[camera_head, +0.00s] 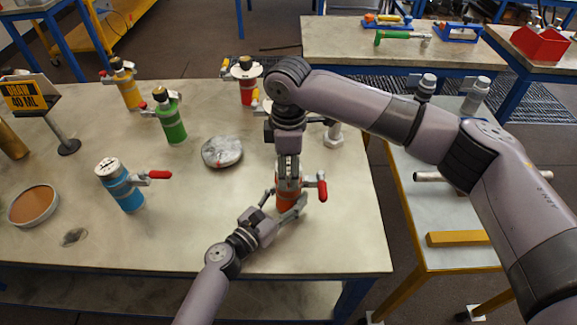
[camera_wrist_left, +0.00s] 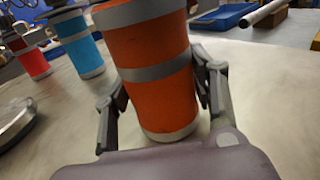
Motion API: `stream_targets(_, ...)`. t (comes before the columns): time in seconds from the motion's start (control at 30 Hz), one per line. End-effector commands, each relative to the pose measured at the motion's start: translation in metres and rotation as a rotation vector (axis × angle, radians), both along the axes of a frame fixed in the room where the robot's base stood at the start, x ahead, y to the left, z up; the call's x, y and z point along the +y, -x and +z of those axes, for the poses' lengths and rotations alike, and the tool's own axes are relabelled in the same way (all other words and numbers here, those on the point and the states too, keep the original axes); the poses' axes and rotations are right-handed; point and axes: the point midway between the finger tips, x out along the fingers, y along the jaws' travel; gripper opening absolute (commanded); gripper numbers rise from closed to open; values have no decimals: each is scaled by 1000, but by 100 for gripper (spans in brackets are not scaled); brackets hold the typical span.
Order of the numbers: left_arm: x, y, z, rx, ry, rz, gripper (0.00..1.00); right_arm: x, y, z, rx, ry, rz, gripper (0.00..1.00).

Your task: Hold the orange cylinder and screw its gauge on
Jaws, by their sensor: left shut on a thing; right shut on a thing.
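The orange cylinder (camera_head: 288,198) stands upright near the front right of the table, with a red-handled valve (camera_head: 322,190) sticking out to its right. In the left wrist view the orange cylinder (camera_wrist_left: 158,80) has grey bands and a pale base. My left gripper (camera_head: 279,208) is shut around its body, one finger on each side; both fingers show in the left wrist view (camera_wrist_left: 160,95). My right gripper (camera_head: 288,172) points straight down over the cylinder's top and is shut on the gauge, which its fingers hide. I cannot tell how the gauge sits on the thread.
Blue (camera_head: 122,187), green (camera_head: 170,118), yellow (camera_head: 127,85) and red (camera_head: 246,82) cylinders stand to the left and behind. A sign (camera_head: 24,95) and brown round dish (camera_head: 34,205) are at far left. The front middle is clear.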

Motion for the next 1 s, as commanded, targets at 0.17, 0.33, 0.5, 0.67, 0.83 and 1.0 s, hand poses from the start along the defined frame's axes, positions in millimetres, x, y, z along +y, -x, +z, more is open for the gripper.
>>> stream_targets(0.17,0,0,-1,1,-1,0,0,0,0,0,-1,0,0,19)
stream_targets(0.33,0,0,-1,1,-1,0,0,0,0,0,-1,0,0,61)
stream_targets(0.5,0,0,-1,1,-1,0,0,0,0,0,-1,0,0,73)
stream_targets(0.67,0,0,0,1,-1,0,0,0,0,0,-1,0,0,76)
stream_targets(0.83,0,0,0,1,-1,0,0,0,0,0,-1,0,0,76)
stream_targets(1.0,0,0,0,1,-1,0,0,1,-1,14,-3,-2,0,76)
